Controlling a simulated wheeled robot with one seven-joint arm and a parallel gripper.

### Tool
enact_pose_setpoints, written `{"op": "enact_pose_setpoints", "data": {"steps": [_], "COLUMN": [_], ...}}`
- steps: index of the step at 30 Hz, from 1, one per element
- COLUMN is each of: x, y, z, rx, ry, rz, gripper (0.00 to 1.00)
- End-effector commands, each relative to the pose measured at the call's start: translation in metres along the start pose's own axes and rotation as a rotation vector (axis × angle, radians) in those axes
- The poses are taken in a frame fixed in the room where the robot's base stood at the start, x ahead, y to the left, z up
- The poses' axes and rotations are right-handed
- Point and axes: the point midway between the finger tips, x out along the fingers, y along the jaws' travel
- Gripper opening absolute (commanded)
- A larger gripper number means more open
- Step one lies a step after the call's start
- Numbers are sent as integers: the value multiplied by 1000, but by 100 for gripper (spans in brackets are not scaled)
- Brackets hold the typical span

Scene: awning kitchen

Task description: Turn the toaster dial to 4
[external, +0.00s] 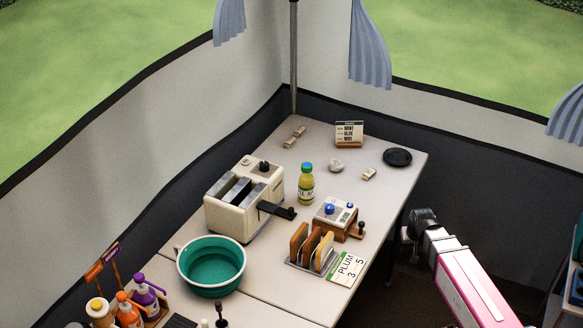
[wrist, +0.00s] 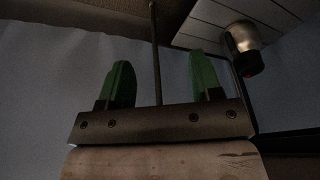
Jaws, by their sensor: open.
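The cream toaster (external: 229,219) stands on the table left of centre in the external view, with dark slots on top and a black lever sticking out at its right. A dark round knob (external: 265,166) sits on its far end, perhaps the dial; its setting is too small to read. My gripper (external: 407,233) is off the table's right edge, well apart from the toaster. In the wrist view my gripper (wrist: 160,85) shows two green fingers, open with nothing between them. The toaster is not in the wrist view.
Right of the toaster stand a yellow bottle (external: 306,187), a small box with blue knobs (external: 335,220) and a toast rack (external: 293,264). A teal bowl (external: 211,286) is in front. A black plate (external: 397,157) and small sign (external: 349,134) are behind. A metal cylinder (wrist: 240,40) shows in the wrist view.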

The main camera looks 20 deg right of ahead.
Motion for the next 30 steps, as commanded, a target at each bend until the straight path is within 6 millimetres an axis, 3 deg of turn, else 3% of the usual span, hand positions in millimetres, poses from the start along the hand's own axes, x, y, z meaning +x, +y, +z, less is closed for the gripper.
{"op": "enact_pose_setpoints", "data": {"steps": [1, 6, 12, 16, 22, 30], "x": [-4, -33, -64, -81, -106, -131], "y": [19, 72, 109, 118, 100, 16], "z": [-44, -131, -195, -227, -268, -298], "rx": [53, 186, 243, 234, 128, -177], "ry": [58, 216, 323, 360, 369, 293], "rz": [3, 7, 12, 16, 22, 22], "gripper": [59, 59, 59, 59, 59, 59]}}
